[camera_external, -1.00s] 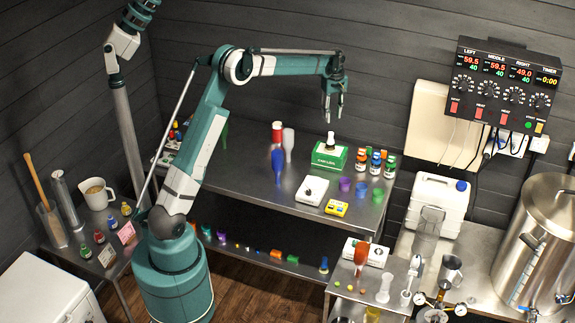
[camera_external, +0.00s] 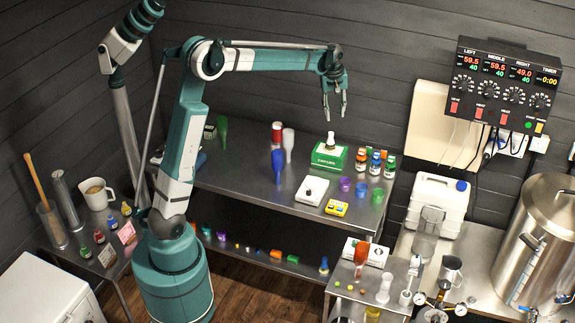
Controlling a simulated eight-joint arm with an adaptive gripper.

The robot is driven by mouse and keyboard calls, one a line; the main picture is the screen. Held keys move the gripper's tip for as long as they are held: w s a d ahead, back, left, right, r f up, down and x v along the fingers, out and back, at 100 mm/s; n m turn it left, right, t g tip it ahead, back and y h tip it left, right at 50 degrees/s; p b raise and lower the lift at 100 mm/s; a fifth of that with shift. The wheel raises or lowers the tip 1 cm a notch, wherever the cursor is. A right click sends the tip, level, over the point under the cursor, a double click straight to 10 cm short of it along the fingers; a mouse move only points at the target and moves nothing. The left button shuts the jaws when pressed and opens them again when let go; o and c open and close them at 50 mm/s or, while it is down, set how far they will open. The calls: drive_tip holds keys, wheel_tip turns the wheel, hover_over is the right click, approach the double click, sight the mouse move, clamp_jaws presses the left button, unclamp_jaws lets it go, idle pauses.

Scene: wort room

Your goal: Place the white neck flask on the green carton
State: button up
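A white neck flask (camera_external: 288,145) stands on the steel table, right behind a blue flask (camera_external: 278,165) of similar shape. The green carton (camera_external: 329,157) sits to its right on the same table. My gripper (camera_external: 334,117) hangs in the air, pointing down, and appears above the carton in the picture. Its fingers are apart, with nothing between them. The exact height and depth of my gripper over the table cannot be told.
A red-and-white can (camera_external: 277,133) stands beside the white flask. Several small bottles (camera_external: 375,163) and coloured cups (camera_external: 361,189) are right of the carton. The table left of the blue flask has clear room.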

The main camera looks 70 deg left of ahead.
drive_tip(key=s+d+r+m+t, duration=0.2)
drive_tip(key=s+d+r+m, duration=0.2)
drive_tip(key=s+d, duration=0.6)
drive_tip(key=s+d+r+m+t, duration=0.1)
drive_tip(key=s+d+r+m, duration=0.25)
drive_tip(key=s+d, duration=0.7)
drive_tip(key=s+d+f+m+t, duration=0.1)
drive_tip(key=s+d+f+m, duration=0.1)
drive_tip(key=s, duration=0.5)
drive_tip(key=s+d+f+m+t, duration=0.1)
drive_tip(key=s+d+f+m, duration=0.1)
drive_tip(key=s+d, duration=0.4)
drive_tip(key=s+d+f+m+t, duration=0.1)
drive_tip(key=s+d+f+m, duration=0.2)
drive_tip(key=s, duration=0.5)
drive_tip(key=shift+d+f+h, duration=0.3)
drive_tip(key=shift+d+f, duration=0.25)
drive_tip(key=shift+f, duration=0.3)
